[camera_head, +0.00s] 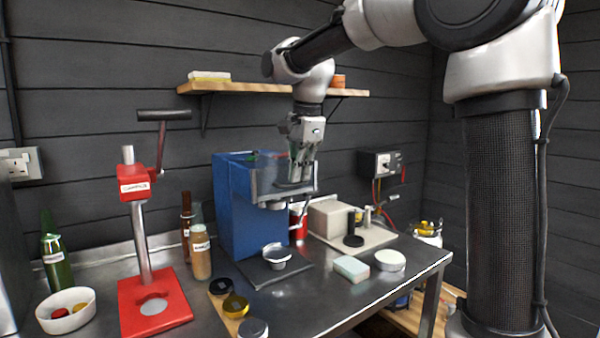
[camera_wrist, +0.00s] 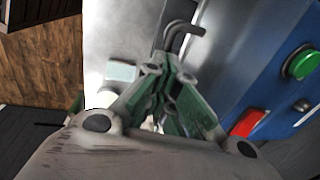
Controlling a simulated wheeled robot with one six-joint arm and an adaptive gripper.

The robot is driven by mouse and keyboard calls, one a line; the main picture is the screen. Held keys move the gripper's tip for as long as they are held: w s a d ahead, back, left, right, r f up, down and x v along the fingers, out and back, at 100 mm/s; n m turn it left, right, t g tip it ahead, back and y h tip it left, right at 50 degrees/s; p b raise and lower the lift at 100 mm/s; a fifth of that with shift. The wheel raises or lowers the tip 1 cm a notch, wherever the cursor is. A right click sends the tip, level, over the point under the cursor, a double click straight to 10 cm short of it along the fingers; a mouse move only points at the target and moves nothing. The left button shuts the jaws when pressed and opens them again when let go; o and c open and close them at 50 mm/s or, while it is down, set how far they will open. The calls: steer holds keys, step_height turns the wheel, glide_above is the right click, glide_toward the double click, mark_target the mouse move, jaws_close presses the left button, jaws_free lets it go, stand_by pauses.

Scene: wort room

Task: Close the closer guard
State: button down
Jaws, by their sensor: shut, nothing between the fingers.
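The blue machine (camera_head: 235,205), which looks like the closer, stands near the middle of the steel table. A grey, partly see-through panel (camera_head: 268,186) at its upper front looks like the guard; my gripper covers part of it. It juts forward at the top, and the space below is open to the front. My gripper (camera_head: 297,178) is shut and empty, pointing down at this panel; I cannot tell whether they touch. In the wrist view, the fingers (camera_wrist: 170,88) are near bent dark rods (camera_wrist: 178,38). A green button (camera_wrist: 301,64) and a red one (camera_wrist: 248,123) show on the blue side.
A small metal cup (camera_head: 276,254) sits on the dark plate below the machine's head. A red lever press (camera_head: 155,300) and bottles (camera_head: 200,254) stand left. A sponge (camera_head: 351,268) and round white lid (camera_head: 390,260) lie right. A wooden shelf (camera_head: 250,88) runs behind my arm.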

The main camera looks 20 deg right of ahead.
steer(key=shift+f, duration=0.1)
step_height(320, 180, down, 12)
stand_by(0.5)
steer(key=shift+s, duration=0.1)
